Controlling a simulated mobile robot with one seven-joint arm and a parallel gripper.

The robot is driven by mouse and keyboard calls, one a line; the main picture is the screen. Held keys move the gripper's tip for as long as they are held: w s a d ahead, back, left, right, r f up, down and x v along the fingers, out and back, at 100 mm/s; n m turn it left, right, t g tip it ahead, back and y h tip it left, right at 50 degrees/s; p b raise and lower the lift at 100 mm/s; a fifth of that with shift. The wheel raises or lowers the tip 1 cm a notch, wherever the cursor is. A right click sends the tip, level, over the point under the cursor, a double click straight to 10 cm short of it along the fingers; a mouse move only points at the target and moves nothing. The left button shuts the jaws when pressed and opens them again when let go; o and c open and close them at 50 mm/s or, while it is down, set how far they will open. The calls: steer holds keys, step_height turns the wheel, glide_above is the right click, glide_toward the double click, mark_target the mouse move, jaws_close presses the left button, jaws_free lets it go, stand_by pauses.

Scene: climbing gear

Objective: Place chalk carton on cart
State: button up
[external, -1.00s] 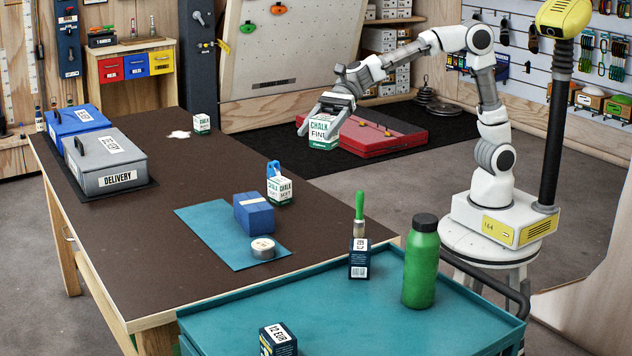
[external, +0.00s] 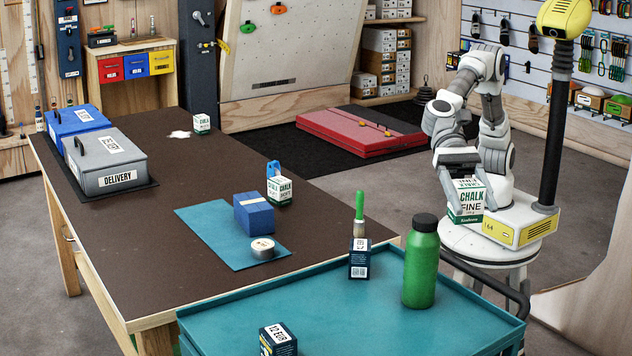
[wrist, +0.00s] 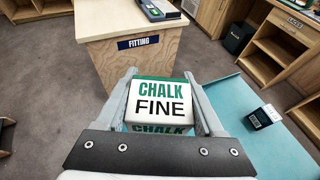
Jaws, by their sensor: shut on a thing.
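My gripper (external: 464,172) is shut on a white and green chalk carton (external: 464,203) labelled CHALK FINE. It holds the carton in the air close in front of my base, behind and to the right of the teal cart (external: 350,316). In the wrist view the carton (wrist: 159,103) sits between the two fingers of my gripper (wrist: 162,100). The cart's teal top (wrist: 262,143) shows at the right there. The cart carries a green bottle (external: 421,265), a dark blue box (external: 359,262) and another dark box (external: 279,340) marked 12 EUR.
A green-handled brush (external: 360,212) stands by the dark blue box. The cart's middle is largely clear.

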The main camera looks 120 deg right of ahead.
steer(key=s+a, duration=0.2)
steer(key=a, duration=0.2)
steer(key=shift+n+g+y, duration=0.3)
steer(key=shift+n+g, duration=0.1)
steer(key=shift+a+f+b, duration=0.1)
steer(key=shift+f+b, duration=1.85)
steer(key=shift+f, duration=8.55)
steer(key=shift+f, duration=0.1)
steer(key=shift+f, duration=0.15)
steer(key=o, duration=1.2)
steer(key=shift+r, duration=0.2)
